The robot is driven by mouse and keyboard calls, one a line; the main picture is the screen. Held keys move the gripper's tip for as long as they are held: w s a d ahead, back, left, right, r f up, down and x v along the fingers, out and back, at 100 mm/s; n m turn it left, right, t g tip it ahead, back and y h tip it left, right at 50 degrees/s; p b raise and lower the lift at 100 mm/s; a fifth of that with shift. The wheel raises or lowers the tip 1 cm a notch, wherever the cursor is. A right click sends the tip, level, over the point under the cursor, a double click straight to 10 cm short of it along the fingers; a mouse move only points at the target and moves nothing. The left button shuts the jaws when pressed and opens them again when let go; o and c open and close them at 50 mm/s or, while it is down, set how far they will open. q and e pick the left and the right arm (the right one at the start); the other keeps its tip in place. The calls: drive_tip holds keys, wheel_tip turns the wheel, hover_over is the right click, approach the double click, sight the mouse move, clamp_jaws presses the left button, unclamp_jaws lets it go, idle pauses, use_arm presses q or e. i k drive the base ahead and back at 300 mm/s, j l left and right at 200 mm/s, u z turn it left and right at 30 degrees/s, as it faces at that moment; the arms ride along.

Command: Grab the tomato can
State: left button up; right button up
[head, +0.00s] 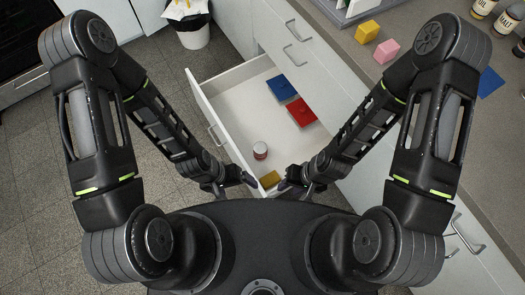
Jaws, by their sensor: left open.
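A small can (260,151) with a pale top and a reddish label stands upright in the open drawer (238,105), near its left wall; I take it for the tomato can. My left gripper (248,181) is open and empty, just below and left of the can in the head view, apart from it. My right gripper (284,186) is below and right of the can, apart from it. It is small and dark, and I cannot see whether its fingers are open.
The drawer also holds a blue flat item (281,87), a red one (301,112) and a yellow one (270,180) close to the grippers. The counter (350,75) at right bears yellow (367,32) and pink (386,51) blocks and bottles. A bin (192,33) stands behind.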

sight(260, 150)
drive_tip(key=k+z, duration=0.15)
drive_tip(key=z, duration=0.3)
drive_tip(key=k+z, duration=0.2)
drive_tip(key=z, duration=0.3)
drive_tip(key=k+z, duration=0.2)
drive_tip(key=z, duration=0.25)
